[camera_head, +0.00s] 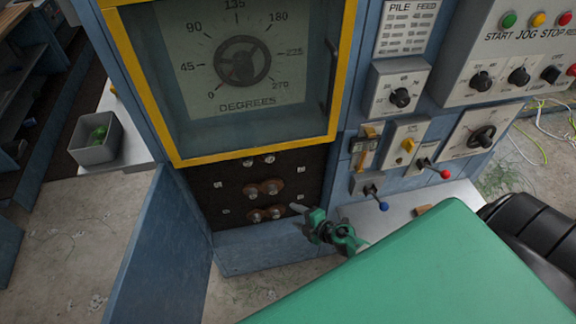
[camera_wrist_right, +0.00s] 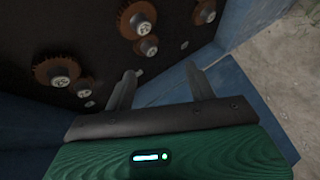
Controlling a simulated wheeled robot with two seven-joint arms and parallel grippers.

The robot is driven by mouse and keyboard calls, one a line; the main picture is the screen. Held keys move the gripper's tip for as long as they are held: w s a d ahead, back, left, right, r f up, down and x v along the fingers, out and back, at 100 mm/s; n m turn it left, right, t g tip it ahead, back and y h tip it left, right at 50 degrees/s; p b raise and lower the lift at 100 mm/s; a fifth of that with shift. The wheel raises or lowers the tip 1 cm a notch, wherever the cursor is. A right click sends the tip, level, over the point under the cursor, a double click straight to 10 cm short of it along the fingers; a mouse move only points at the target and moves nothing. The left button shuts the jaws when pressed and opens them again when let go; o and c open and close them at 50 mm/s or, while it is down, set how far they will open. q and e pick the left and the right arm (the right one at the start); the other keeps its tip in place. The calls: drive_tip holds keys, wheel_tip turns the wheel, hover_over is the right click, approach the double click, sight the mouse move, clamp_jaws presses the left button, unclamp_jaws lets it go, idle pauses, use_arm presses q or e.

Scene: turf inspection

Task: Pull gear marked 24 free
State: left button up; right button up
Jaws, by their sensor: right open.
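Several brown gears with pale hubs sit on the dark panel (camera_head: 204,191) in the open lower bay of the blue machine. In the head view one pair is in the middle, with a gear at right (camera_head: 271,186), and another pair is below, with a gear at right (camera_head: 275,212). The wrist view shows a larger gear (camera_wrist_right: 124,18), a small gear (camera_wrist_right: 139,46) and a gear at left (camera_wrist_right: 42,72). I cannot read which is marked 24. My right gripper (camera_head: 294,207) is open and empty, apart from the gears; its fingers (camera_wrist_right: 163,70) point toward the panel. My left gripper is out of view.
A blue door (camera_head: 150,255) hangs open at the left of the bay. A yellow-framed window (camera_head: 222,159) is above it. Levers with a blue knob (camera_head: 383,206) and a red knob (camera_head: 445,174) stick out at right. A grey bin (camera_head: 95,152) stands at far left.

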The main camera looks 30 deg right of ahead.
drive_tip(key=w+a+r+n+y+p, duration=0.15)
drive_tip(key=r+n, duration=0.25)
drive_tip(key=r, duration=0.6)
drive_tip(key=w+r+n+p, duration=0.2)
drive_tip(key=r+n, duration=0.2)
drive_tip(key=r, duration=0.6)
approach(248, 164)
drive_tip(key=x, duration=0.6)
drive_tip(key=shift+w, duration=0.15)
drive_tip(key=shift+x, duration=0.8)
drive_tip(key=shift+r, duration=0.1)
drive_tip(key=c, duration=1.1)
drive_tip(key=shift+p, duration=0.35)
drive_tip(key=shift+s+a+p, duration=0.15)
drive_tip(key=shift+s+p, duration=0.1)
drive_tip(key=shift+s, duration=0.2)
drive_tip(key=shift+s+a+p, duration=0.15)
drive_tip(key=shift+s+p, duration=0.05)
drive_tip(key=shift+s, duration=0.3)
